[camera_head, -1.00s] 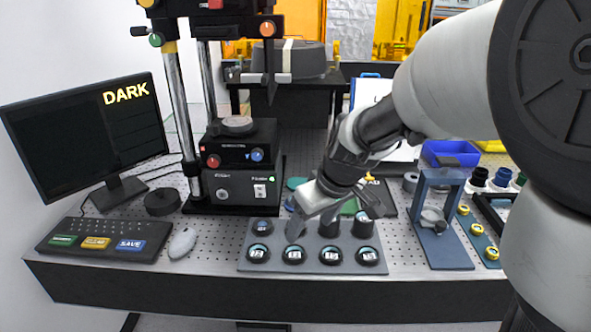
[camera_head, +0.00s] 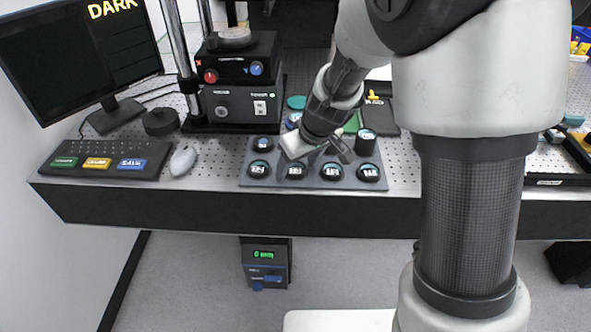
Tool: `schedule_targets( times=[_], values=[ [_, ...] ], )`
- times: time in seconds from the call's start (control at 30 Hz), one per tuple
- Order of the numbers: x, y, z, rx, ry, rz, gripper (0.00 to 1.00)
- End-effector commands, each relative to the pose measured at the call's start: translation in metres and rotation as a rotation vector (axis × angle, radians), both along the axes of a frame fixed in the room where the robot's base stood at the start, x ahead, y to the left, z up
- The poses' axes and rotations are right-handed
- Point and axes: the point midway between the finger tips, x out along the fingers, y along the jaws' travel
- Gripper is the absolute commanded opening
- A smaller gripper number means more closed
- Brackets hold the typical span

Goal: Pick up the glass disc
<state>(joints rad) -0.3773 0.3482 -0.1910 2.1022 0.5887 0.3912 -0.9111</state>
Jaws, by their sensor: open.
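A grey tray (camera_head: 246,180) on the perforated table holds several round black holders. The front row has several, each with a pale, labelled, glassy top; the second from the left (camera_head: 295,170) is partly behind my gripper. Another low holder (camera_head: 263,144) sits at the back left, and a taller black cylinder (camera_head: 365,143) at the back right. I cannot tell which top is the glass disc. My gripper (camera_head: 312,166) is open over the tray's middle, fingers spread and pointing down, with nothing seen between them. It hides part of the back row. Whether it touches anything is unclear.
An instrument (camera_head: 240,103) with metal posts stands behind the tray's left. A mouse (camera_head: 183,160), keyboard (camera_head: 104,160) and monitor (camera_head: 80,55) are at left. A black and green item (camera_head: 378,110) lies behind right. The table's front edge (camera_head: 215,205) is close below the tray.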

Motion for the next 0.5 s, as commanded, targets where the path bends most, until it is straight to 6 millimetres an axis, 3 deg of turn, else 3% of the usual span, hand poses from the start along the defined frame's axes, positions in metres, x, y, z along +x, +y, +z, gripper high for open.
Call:
schedule_targets(
  times=[0.17, 0.4, 0.5],
  values=[
    [0.0002, 0.0, 0.0007, 0.001, -0.001, 0.0, 0.63],
    [0.0, 0.0, 0.0009, 0.001, -0.001, 0.0, 0.23],
    [0.0002, 0.0, 0.0011, 0.001, -0.001, 0.0, 0.19]
  ],
)
